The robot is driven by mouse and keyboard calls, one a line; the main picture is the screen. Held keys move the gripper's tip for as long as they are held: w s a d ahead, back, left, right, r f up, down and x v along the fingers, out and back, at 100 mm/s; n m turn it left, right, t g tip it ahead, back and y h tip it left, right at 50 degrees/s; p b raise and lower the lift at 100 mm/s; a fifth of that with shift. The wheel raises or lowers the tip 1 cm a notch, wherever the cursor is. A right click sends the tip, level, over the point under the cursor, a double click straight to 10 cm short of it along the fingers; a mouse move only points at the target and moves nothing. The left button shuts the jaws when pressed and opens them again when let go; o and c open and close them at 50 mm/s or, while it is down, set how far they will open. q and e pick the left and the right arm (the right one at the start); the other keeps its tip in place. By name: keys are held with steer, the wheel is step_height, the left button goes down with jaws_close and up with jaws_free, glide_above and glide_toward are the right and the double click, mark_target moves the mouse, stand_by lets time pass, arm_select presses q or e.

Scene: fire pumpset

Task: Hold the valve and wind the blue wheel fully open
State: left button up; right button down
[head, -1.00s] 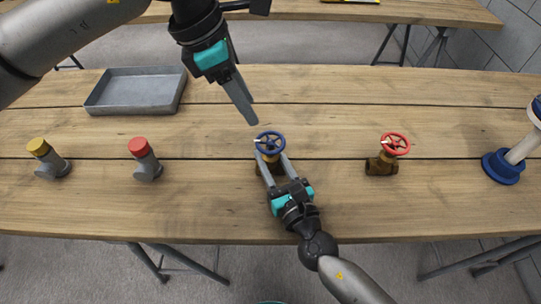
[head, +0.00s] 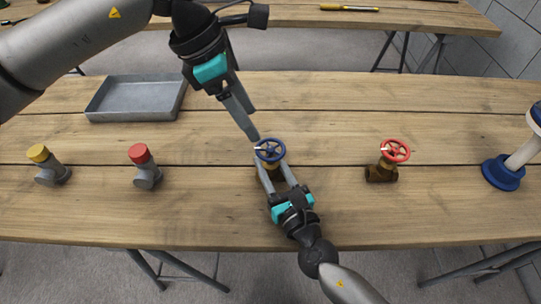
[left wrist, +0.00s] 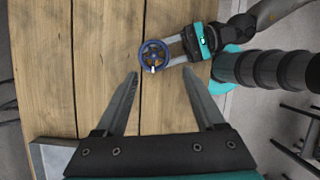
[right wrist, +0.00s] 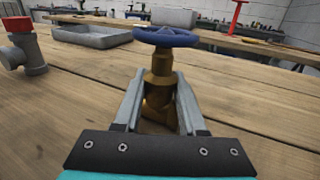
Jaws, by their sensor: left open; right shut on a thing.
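The brass valve with the blue wheel (head: 270,150) stands on the wooden table. The blue wheel also shows in the left wrist view (left wrist: 154,55) and the right wrist view (right wrist: 166,37). My right gripper (head: 275,180) is shut on the brass valve body (right wrist: 160,95), one finger on each side, below the wheel. My left gripper (head: 252,122) is open and empty, above and just behind the wheel in the head view. In the left wrist view its fingers (left wrist: 160,75) point toward the wheel, with the wheel beyond and between their tips.
A red-wheeled brass valve (head: 394,151) stands to the right, with a blue-based stand (head: 502,174) further right. A red-capped fitting (head: 144,165) and a yellow-capped fitting (head: 46,164) stand left. A grey tray (head: 104,115) lies at back left. Table between is clear.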

arm_select(q)
steer(key=o, duration=0.4)
steer(key=s+f+g+h, duration=0.1)
steer(key=s+f+m+g+h, duration=0.1)
steer(key=s, duration=0.1)
steer(key=s+d+f+m+g+h, duration=0.1)
steer(key=h, duration=0.1)
steer(key=shift+s+f+g, duration=0.25)
steer(key=shift+s+g, duration=0.05)
steer(key=n+t+h, duration=0.3)
steer(key=t+h, duration=0.5)
steer(key=h, duration=0.1)
glide_toward(270, 147)
steer(key=x, duration=1)
steer(key=shift+f, duration=0.2)
steer(key=shift+t, duration=0.3)
steer(key=c, duration=1.3)
